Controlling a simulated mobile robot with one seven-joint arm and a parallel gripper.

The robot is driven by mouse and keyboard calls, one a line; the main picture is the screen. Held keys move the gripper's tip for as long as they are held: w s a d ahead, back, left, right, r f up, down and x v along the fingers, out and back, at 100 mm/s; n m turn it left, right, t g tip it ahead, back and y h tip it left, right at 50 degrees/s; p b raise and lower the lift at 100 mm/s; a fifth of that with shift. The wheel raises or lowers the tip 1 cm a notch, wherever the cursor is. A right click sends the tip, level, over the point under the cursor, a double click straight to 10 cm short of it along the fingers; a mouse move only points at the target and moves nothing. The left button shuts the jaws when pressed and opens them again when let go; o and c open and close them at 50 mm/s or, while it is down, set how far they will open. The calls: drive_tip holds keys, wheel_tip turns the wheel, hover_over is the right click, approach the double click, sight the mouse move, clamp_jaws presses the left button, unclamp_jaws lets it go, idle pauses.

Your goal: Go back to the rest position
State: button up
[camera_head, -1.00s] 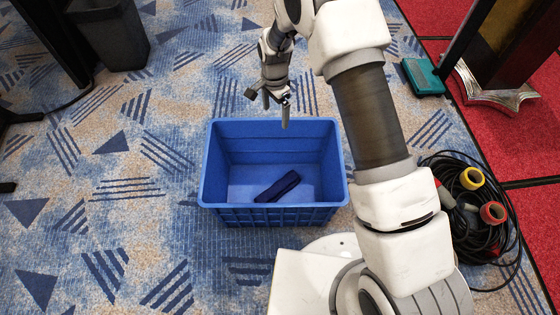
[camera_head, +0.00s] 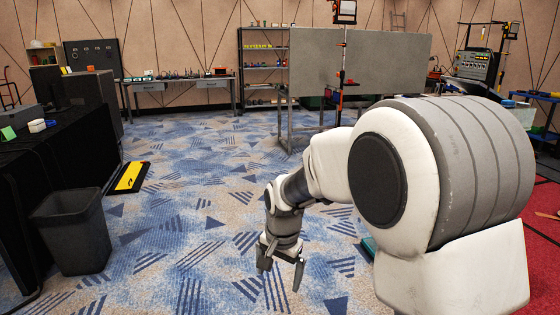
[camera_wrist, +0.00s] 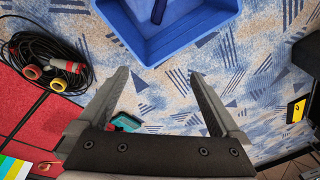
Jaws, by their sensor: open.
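My gripper (camera_head: 281,272) hangs below my bent arm near the lower middle of the head view, pointing down. Its two fingers are apart with nothing between them. In the wrist view my gripper (camera_wrist: 160,85) also shows spread, empty fingers. Beyond the fingertips there, a blue crate (camera_wrist: 190,45) stands on the carpet at the top of the picture. A dark blue object (camera_wrist: 158,12) lies in the crate, cut off by the top edge. The crate is not visible in the head view.
A black bin (camera_head: 72,230) stands at the left beside a black-covered table (camera_head: 45,165). A yellow and black item (camera_head: 128,177) lies on the floor. Coiled black cables (camera_wrist: 45,60) lie on the floor. Grey panels (camera_head: 330,62) and shelves stand at the back. Mid-floor carpet is open.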

drive_tip(key=s+d+r+n+t, duration=0.2)
drive_tip(key=s+d+r+n, duration=0.1)
drive_tip(key=s+d+r, duration=0.7)
drive_tip(key=s+d+r+n+t, duration=0.1)
drive_tip(key=s+d+r, duration=0.1)
drive_tip(key=s, duration=0.5)
drive_tip(key=s+d+r+n+t, duration=0.1)
drive_tip(key=s+d+r+n, duration=0.15)
drive_tip(key=s, duration=0.35)
wheel_tip(320, 180, up, 22)
drive_tip(key=p, duration=2.2)
drive_tip(key=shift+f+m+h+p, duration=0.15)
drive_tip(key=shift+m+h+p, duration=0.15)
drive_tip(key=shift+m+h, duration=0.15)
drive_tip(key=shift+d, duration=0.1)
